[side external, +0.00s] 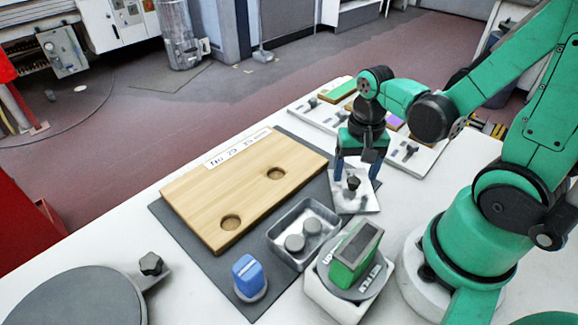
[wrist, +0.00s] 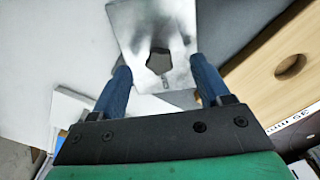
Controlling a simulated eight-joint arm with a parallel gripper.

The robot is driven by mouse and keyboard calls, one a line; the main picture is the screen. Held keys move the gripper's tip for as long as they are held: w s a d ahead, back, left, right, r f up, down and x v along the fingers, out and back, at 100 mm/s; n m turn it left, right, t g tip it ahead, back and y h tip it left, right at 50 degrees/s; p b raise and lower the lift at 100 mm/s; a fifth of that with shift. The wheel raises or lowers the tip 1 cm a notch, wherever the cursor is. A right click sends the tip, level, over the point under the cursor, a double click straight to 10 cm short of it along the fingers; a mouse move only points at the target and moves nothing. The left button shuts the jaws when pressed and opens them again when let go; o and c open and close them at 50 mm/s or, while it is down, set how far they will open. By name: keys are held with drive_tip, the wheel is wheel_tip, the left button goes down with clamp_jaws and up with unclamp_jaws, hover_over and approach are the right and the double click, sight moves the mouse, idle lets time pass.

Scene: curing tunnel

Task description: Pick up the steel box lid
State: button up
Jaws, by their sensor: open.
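The steel box lid (side external: 350,203) is a flat metal plate with a dark knob (side external: 353,183) on top. It lies on the right edge of the dark mat, beside the open steel box (side external: 283,252). My gripper (side external: 357,178) is over the lid, pointing down, its blue fingers apart on either side of the knob. In the wrist view the lid (wrist: 180,30) runs up from between my open fingers (wrist: 163,75), with the knob (wrist: 158,62) between the fingertips. Whether the fingertips touch the lid I cannot tell.
The steel box holds grey round pieces (side external: 295,243). A wooden board (side external: 240,180) with two round holes lies left. A green block device (side external: 353,255) and a blue-topped piece (side external: 248,275) stand in front. White panels with coloured strips (side external: 325,108) lie behind my gripper.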

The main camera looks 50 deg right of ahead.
drive_tip(key=shift+f, duration=0.75)
clamp_jaws()
